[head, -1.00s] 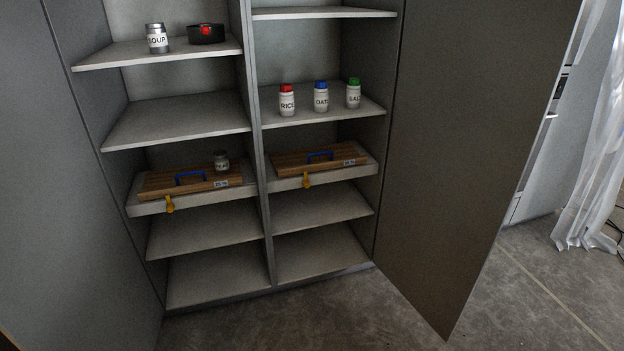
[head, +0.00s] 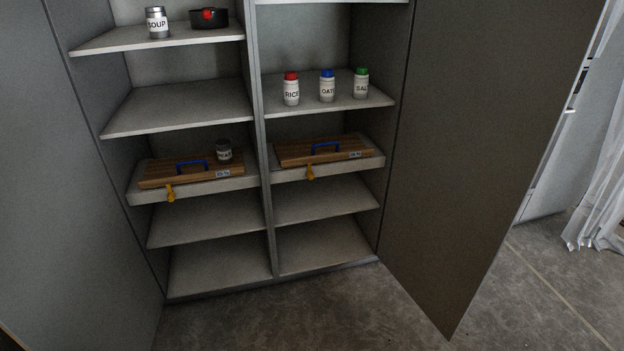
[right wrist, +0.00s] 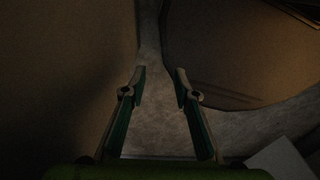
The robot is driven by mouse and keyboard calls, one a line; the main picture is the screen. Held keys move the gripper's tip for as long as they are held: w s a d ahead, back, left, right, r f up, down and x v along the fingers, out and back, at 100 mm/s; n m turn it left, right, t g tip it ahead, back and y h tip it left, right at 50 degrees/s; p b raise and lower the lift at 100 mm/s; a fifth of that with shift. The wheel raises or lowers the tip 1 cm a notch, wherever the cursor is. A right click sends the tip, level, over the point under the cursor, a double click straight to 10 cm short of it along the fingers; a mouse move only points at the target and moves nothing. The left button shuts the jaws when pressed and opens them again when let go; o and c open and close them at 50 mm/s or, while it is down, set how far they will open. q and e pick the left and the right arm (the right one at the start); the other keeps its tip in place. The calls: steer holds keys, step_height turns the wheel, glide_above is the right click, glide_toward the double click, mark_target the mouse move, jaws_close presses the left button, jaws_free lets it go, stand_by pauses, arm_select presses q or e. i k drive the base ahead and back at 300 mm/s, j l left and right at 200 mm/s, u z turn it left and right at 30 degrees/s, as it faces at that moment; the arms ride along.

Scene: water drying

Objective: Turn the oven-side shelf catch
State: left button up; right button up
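Two yellow catches show in the head view: a left catch (head: 171,193) and a right catch (head: 310,171). Each hangs down at the front edge of a cupboard shelf. Above each lies a wooden board with a blue handle: the left board (head: 158,178) and the right board (head: 293,155). My left gripper is in no view.
A small jar (head: 224,151) stands on the left board. Rice (head: 291,90), oats (head: 327,88) and salt (head: 361,85) jars stand on the shelf above the right board. The open right door (head: 475,150) bounds the cupboard. The lower shelves are empty.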

mark_target(309, 174)
steer(key=i+j+z, duration=0.45)
steer(key=i+j, duration=0.65)
